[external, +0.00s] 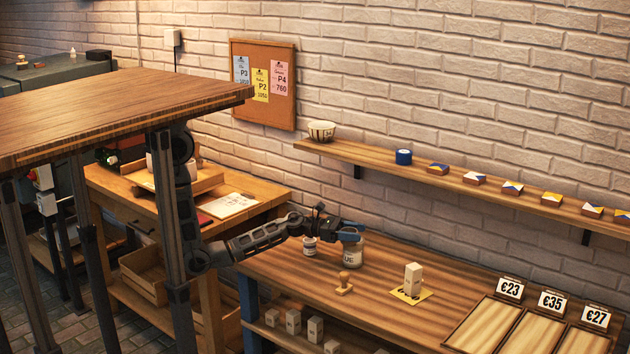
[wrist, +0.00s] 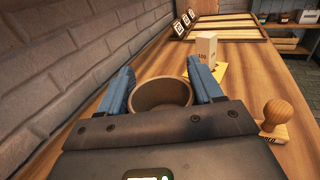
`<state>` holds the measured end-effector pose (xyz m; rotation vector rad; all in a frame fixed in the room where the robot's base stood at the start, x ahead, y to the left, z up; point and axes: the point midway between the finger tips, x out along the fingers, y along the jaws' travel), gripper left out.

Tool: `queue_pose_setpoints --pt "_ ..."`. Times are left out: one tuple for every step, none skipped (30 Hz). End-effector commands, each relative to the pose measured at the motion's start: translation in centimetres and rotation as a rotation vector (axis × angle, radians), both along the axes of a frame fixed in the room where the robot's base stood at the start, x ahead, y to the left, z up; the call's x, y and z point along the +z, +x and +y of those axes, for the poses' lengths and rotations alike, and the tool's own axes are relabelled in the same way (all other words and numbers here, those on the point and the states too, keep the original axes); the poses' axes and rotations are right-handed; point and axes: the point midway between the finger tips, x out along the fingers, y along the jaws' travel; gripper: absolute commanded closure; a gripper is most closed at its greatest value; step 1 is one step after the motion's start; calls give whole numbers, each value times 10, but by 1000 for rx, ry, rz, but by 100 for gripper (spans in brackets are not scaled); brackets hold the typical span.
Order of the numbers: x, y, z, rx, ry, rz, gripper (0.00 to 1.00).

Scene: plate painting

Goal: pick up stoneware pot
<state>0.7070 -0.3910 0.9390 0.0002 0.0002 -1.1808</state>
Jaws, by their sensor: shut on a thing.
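The stoneware pot (external: 351,253) is a round grey-beige pot with dark lettering, upright at the back of the wooden bench near the wall. In the wrist view its round open mouth (wrist: 161,94) shows between the two blue fingers. My gripper (external: 351,234) reaches it from the left and is shut on it, with one finger on each side (wrist: 160,76). The pot's base is at or very near the bench top; I cannot tell whether it touches. My gripper's body hides the near lower part of the pot in the wrist view.
A wooden stamp (external: 344,283) and a pale block (external: 413,279) on a yellow card (external: 410,296) stand in front and to the right. Price-tagged trays (external: 491,319) lie at the right. The wall shelf (external: 455,188) runs above.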

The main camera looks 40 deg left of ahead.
Motion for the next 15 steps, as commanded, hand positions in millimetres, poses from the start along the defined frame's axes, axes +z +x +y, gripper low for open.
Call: queue_pose_setpoints --pt "4 0 0 0 -1 -2 72" --pt "7 0 0 0 -1 -2 72" --pt "10 0 0 0 -2 -1 72" --pt "13 0 0 0 -1 -2 72" --pt "17 0 0 0 -1 -3 72" --pt "22 0 0 0 -1 -2 72" --pt "28 0 0 0 -3 -4 72" --pt "34 0 0 0 -3 -4 72" --pt "41 0 0 0 -3 -4 72" --pt "46 -2 -1 -1 -2 -4 72" --pt "48 -9 -6 -4 0 -2 72" --pt "52 -17 -10 -4 0 -1 72" --pt "56 -23 -13 -5 -1 -1 72" --pt "61 -28 -16 -4 -1 -3 72" --pt "67 -36 -21 -4 -1 -3 72"
